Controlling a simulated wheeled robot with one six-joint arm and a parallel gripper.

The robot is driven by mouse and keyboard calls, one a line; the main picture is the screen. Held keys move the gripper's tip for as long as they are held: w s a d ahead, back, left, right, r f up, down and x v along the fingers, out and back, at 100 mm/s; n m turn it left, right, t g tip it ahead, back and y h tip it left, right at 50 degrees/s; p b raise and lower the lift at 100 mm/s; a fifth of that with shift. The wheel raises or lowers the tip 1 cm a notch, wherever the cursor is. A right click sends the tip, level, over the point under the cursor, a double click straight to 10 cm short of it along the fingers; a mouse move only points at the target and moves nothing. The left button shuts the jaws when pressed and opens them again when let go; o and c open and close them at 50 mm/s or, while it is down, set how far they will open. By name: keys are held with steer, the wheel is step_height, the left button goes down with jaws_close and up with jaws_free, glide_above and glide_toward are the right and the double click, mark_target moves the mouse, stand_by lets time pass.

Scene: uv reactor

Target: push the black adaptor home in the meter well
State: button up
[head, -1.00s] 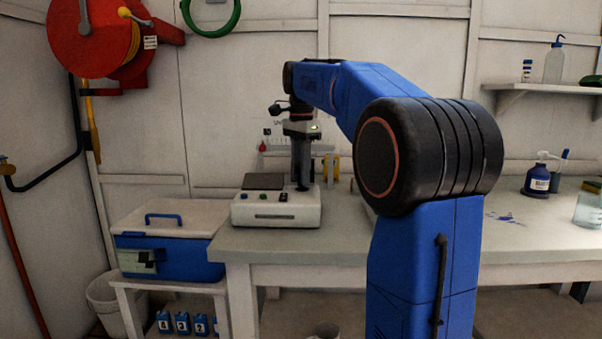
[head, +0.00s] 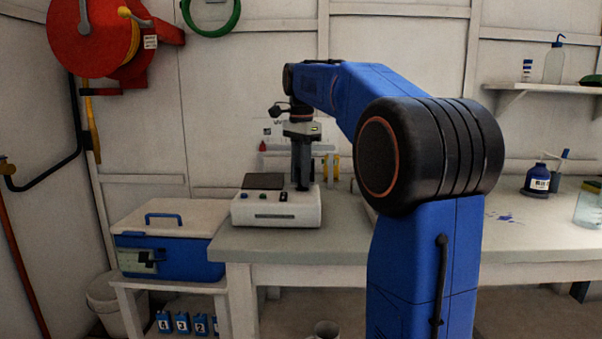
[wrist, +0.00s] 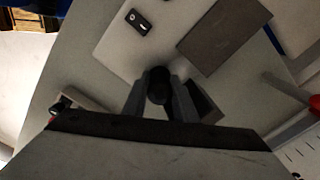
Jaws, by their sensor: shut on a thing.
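The meter (head: 276,212) is a white box on the bench, with a dark panel, coloured buttons and a black switch on top. My gripper (head: 301,187) points straight down at the right part of its top. In the wrist view the gripper (wrist: 158,100) is shut on the black adaptor (wrist: 158,86), whose round dark end shows between the fingers. The meter's top (wrist: 110,42) lies beyond it. The fingers and the adaptor hide the well, so I cannot tell how deep the adaptor sits.
A blue cool box (head: 170,240) stands on a low stand left of the bench. A rack with yellow-topped items (head: 330,165) is behind the meter. Bottles (head: 538,180) stand at the right.

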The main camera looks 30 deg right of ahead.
steer(key=shift+f, duration=0.8)
steer(key=o, duration=1.1)
steer(key=shift+r, duration=0.1)
step_height(320, 180, up, 12)
steer(key=shift+f, duration=0.1)
